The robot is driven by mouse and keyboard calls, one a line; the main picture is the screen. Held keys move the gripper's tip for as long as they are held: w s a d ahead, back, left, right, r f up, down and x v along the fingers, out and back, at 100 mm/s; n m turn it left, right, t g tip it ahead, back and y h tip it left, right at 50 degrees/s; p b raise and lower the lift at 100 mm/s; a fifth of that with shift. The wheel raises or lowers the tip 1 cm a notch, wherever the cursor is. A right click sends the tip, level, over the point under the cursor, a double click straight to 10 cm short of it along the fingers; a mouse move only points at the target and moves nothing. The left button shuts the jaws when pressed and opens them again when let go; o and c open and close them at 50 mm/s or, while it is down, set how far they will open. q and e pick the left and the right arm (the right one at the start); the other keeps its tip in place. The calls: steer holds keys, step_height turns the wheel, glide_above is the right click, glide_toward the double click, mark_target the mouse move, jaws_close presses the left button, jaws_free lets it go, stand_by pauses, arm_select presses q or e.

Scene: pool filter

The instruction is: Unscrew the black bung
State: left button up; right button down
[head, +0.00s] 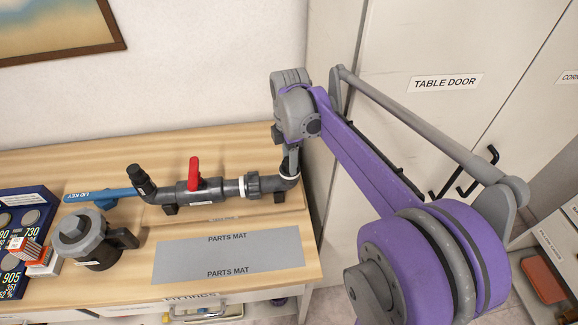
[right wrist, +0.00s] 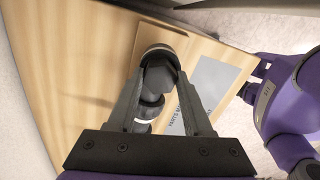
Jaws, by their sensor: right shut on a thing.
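The grey pipe run (head: 215,190) lies along the back of the wooden bench, with a red-handled valve (head: 194,175) in its middle. My right gripper (head: 291,160) comes down over this end and is shut on a dark fitting there, which I take to be the black bung. The gripper hides most of it in the head view. In the right wrist view the dark round piece (right wrist: 158,52) shows between the fingertips. My left gripper is not in view.
A black ribbed cap (head: 141,180) stands on the pipe's left end. A blue lid key (head: 98,196) and a black filter pot (head: 90,242) lie to the left. The grey parts mat (head: 228,254) in front is empty. Cabinet doors (head: 425,110) stand close on the right.

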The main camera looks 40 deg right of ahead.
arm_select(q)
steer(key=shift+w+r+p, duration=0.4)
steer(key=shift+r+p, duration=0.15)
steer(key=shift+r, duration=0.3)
arm_select(e)
steer(key=shift+r, duration=1.15)
steer(key=shift+r+p, duration=0.45)
steer(key=shift+r, duration=0.5)
steer(key=shift+r+p, duration=0.4)
steer(key=shift+r, duration=0.55)
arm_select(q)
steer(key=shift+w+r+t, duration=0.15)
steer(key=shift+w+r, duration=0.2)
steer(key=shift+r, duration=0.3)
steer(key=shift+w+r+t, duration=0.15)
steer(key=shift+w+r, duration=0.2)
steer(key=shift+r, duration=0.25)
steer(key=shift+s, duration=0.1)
